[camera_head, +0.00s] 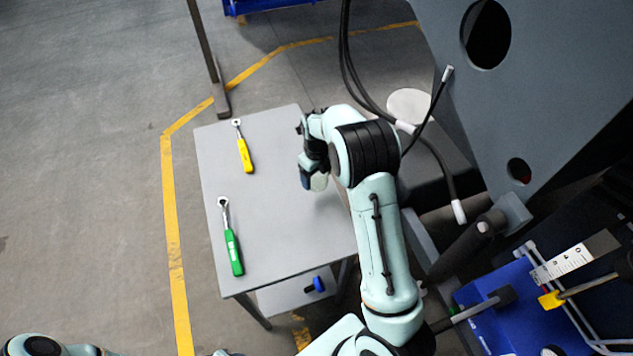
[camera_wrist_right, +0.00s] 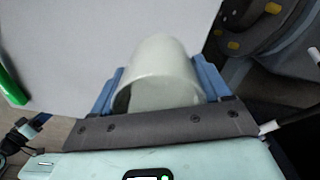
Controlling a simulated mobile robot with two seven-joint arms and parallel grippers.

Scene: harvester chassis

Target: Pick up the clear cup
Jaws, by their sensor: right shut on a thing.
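The clear cup (camera_wrist_right: 160,72) is a pale, whitish, see-through cup between the blue fingers of my right gripper in the right wrist view. The right gripper (camera_wrist_right: 160,85) is shut on it, with a finger on each side. In the head view the cup (camera_head: 319,182) shows only as a small pale patch beside the right gripper (camera_head: 312,180), over the right part of the grey table (camera_head: 270,240). I cannot tell whether the cup touches the table. My left gripper is not in view; only a bit of my left arm shows at the bottom left.
A yellow-handled ratchet (camera_head: 244,152) and a green-handled ratchet (camera_head: 232,245) lie on the table's left side. A blue-handled tool (camera_head: 316,284) lies on the lower shelf. The grey chassis (camera_head: 540,80) and hanging black hoses (camera_head: 350,60) are close on the right. The table's middle is clear.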

